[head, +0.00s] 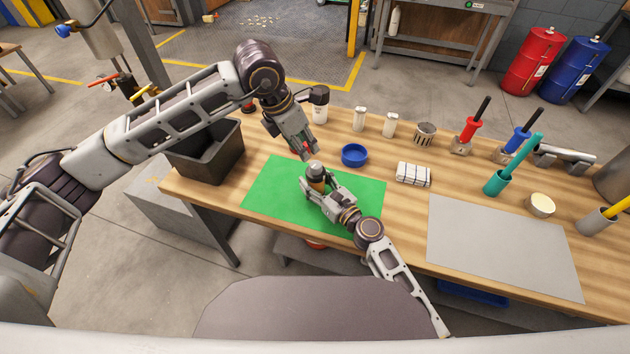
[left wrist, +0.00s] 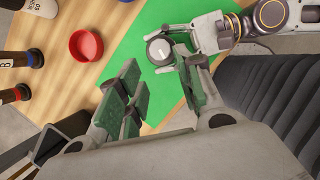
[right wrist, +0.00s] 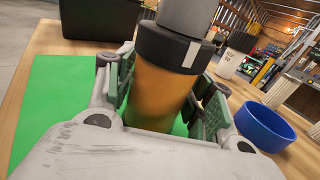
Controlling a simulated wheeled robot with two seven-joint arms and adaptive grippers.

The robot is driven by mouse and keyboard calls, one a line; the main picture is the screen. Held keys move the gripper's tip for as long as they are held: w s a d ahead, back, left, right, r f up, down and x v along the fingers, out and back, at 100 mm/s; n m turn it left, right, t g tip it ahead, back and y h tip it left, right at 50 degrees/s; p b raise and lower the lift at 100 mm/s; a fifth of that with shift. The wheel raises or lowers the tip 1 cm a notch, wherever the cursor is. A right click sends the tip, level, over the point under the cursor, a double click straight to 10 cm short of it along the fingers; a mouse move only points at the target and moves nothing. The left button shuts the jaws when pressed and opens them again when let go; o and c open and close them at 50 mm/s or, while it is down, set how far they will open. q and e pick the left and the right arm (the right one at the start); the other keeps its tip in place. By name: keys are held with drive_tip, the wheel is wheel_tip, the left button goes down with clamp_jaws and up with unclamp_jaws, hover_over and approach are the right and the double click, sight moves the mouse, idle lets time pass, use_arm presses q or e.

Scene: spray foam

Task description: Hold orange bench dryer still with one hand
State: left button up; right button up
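The orange bench dryer (right wrist: 160,100) stands upright on the green mat (head: 270,195), with a black collar and grey top. Its top shows in the head view (head: 315,168) and from above in the left wrist view (left wrist: 160,48). My right gripper (head: 316,187) has its fingers on both sides of the orange body, closed against it; the right wrist view shows the pads (right wrist: 165,90) at its sides. My left gripper (head: 308,151) is above and behind the dryer, fingers pointing down. Its pads are apart and empty in the left wrist view (left wrist: 160,85).
A blue bowl (head: 354,155) sits right of the dryer, a red bowl (left wrist: 86,46) close behind the left gripper. A black bin (head: 213,155) stands at the table's left end. A striped cloth (head: 413,174) and a bare grey mat (head: 500,245) lie to the right.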

drive_tip(key=c, duration=0.4)
use_arm(q)
drive_tip(key=shift+o, duration=0.6)
use_arm(e)
drive_tip(key=shift+c, duration=0.9)
use_arm(q)
drive_tip(key=shift+o, duration=1.6)
drive_tip(key=shift+w+r, duration=0.2)
drive_tip(key=shift+r, duration=0.3)
drive_tip(key=w+d+r+m+t, duration=0.1)
drive_tip(key=w+d+r+m, duration=0.1)
drive_tip(key=d+r, duration=0.5)
drive_tip(key=a+f+m+g+y, duration=0.1)
drive_tip(key=a+f+m, duration=0.1)
drive_tip(key=m, duration=0.9)
drive_tip(key=a+f+m+g+y, duration=0.1)
drive_tip(key=f+m+g+y, duration=0.1)
drive_tip(key=m, duration=0.9)
drive_tip(key=shift+a+f, duration=0.35)
drive_tip(key=shift+f, duration=0.3)
